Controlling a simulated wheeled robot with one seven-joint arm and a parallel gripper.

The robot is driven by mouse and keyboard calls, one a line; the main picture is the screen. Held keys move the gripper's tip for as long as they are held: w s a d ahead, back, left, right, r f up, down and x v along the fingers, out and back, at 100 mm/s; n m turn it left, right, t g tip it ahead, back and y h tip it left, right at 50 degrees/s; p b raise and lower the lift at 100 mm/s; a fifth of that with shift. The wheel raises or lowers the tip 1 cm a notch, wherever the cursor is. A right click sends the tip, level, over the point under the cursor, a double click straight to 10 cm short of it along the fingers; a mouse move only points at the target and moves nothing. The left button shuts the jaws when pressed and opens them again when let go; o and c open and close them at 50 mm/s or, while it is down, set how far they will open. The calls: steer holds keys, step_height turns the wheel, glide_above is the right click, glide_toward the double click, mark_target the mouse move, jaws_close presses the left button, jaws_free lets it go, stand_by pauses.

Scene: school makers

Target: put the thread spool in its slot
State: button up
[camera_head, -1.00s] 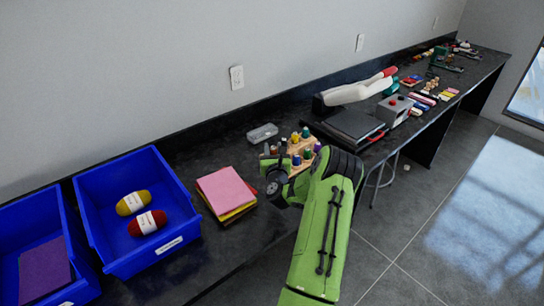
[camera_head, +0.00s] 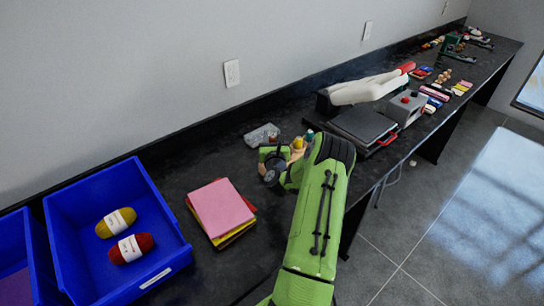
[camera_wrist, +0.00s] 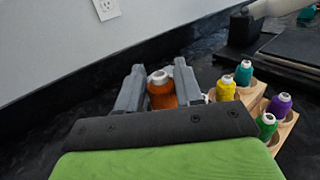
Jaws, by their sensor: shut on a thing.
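An orange thread spool (camera_wrist: 162,95) stands upright between the two grey fingers of my gripper (camera_wrist: 160,90) in the wrist view; the gripper is shut on it. A wooden spool rack (camera_wrist: 289,130) is to the right of the gripper. It holds a yellow spool (camera_wrist: 226,89), a teal spool (camera_wrist: 243,73), a purple spool (camera_wrist: 279,105) and a green spool (camera_wrist: 266,126). In the head view, my gripper (camera_head: 270,160) is over the bench beside the rack, and my arm hides most of the rack. The empty slot cannot be made out clearly.
A clear box (camera_head: 262,135) lies behind the gripper. A stack of coloured sheets (camera_head: 220,208) and blue bins (camera_head: 60,235) are to the left. A dark flat device (camera_head: 362,125) is to the right. The wall (camera_head: 150,70) runs behind the bench.

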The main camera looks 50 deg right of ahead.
step_height(320, 180, down, 7)
steer(key=shift+s+a+r+b, duration=0.1)
steer(key=shift+b, duration=0.85)
steer(key=shift+f, duration=0.35)
steer(key=o, duration=1)
steer(key=shift+o, duration=0.2)
